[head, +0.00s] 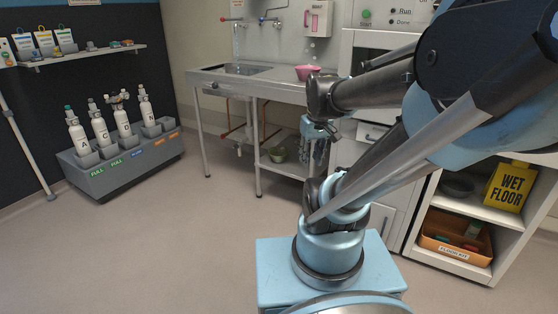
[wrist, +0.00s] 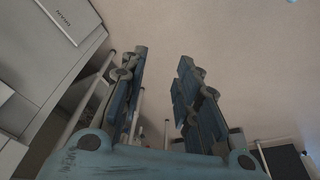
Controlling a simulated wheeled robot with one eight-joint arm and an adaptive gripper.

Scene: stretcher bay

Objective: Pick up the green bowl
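The green bowl (head: 277,154) sits on the low shelf under the steel sink table in the head view. I cannot make it out in the wrist view. My gripper (head: 316,160) points down in front of the sink table, to the right of the bowl in the picture, and looks apart from it. In the wrist view my gripper (wrist: 162,60) has its two fingers spread wide with only bare floor between their tips. It is open and empty.
A pink bowl (head: 306,74) stands on the sink table (head: 210,78). A table leg (head: 257,150) stands near the green bowl. Gas bottles in a grey rack (head: 120,165) are at left. A shelf unit (head: 480,212) with a wet-floor sign (head: 510,186) is at right.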

